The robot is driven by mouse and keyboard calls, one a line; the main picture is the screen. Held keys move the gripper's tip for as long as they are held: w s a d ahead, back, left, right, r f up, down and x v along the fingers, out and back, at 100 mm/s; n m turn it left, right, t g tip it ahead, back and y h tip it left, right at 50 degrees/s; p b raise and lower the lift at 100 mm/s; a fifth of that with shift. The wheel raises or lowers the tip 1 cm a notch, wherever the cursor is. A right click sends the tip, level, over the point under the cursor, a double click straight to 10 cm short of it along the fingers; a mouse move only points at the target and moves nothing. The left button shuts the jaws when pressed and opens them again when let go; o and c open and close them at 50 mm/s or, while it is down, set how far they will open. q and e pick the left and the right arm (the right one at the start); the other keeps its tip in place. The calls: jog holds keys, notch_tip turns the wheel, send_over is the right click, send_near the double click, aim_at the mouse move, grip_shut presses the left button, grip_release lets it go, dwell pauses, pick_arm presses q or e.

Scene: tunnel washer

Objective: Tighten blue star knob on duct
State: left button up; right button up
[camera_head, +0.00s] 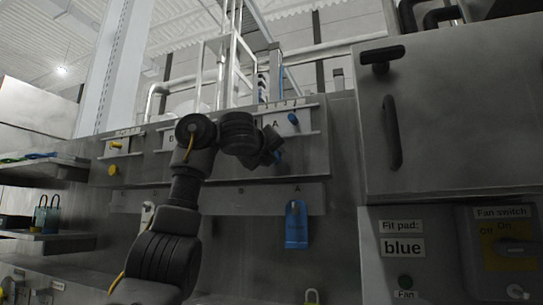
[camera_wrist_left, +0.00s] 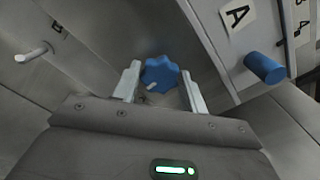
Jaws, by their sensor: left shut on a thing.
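The blue star knob (camera_wrist_left: 160,73) sits between the two pale fingers of my left gripper (camera_wrist_left: 160,80) in the left wrist view, on a grey metal surface. The gripper is shut on its sides. A pale mark shows on one lobe of the knob. In the head view my left arm rises from the bottom left and bends right, and its gripper (camera_head: 274,151) is at the panel below the A label. My right gripper is in neither view.
A blue cylindrical peg (camera_wrist_left: 265,67) sticks out by the A label, close right of the gripper. A blue tag (camera_head: 296,225) hangs below. A yellow knob (camera_head: 113,170) is at the left. A grey cabinet (camera_head: 460,110) with a dark handle (camera_head: 391,132) stands right.

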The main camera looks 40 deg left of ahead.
pick_arm(q)
jog(key=shift+w+f, duration=0.1)
jog(key=shift+f, duration=0.05)
jog(key=o, duration=1)
jog(key=shift+c, duration=0.2)
jog(key=b+v, duration=0.9)
jog(key=v, duration=0.2)
jog(key=shift+a, duration=0.1)
